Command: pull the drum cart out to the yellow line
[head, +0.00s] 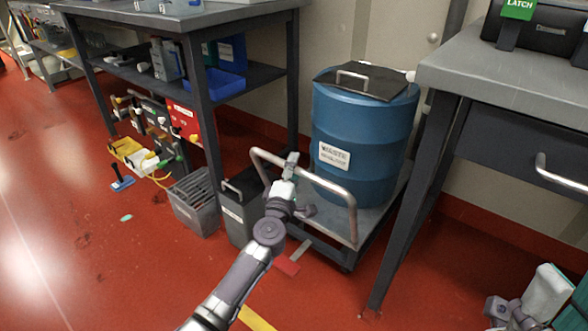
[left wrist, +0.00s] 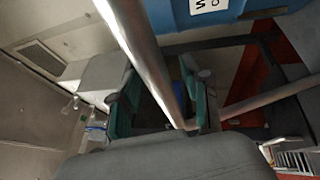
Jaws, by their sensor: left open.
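The drum cart (head: 377,221) stands between two workbenches, with a blue drum (head: 362,140) labelled WASTE on its deck. Its grey tubular handle (head: 349,206) arches up at the front. My left gripper (head: 299,184) is at the handle's top bar, with its fingers open. In the left wrist view the bar (left wrist: 150,58) crosses between the teal-padded fingers (left wrist: 162,95); contact cannot be told. A piece of the yellow line (head: 256,319) shows on the floor in front, partly behind my arm. My right gripper (head: 515,312) is partly visible at the bottom right; its jaw state is unclear.
A grey bin (head: 194,203) and a dark lidded box (head: 236,215) stand left of the cart. The right bench leg (head: 410,215) is close to its right side. A small red piece (head: 288,265) lies low in front. Red floor (head: 130,270) is open at the front left.

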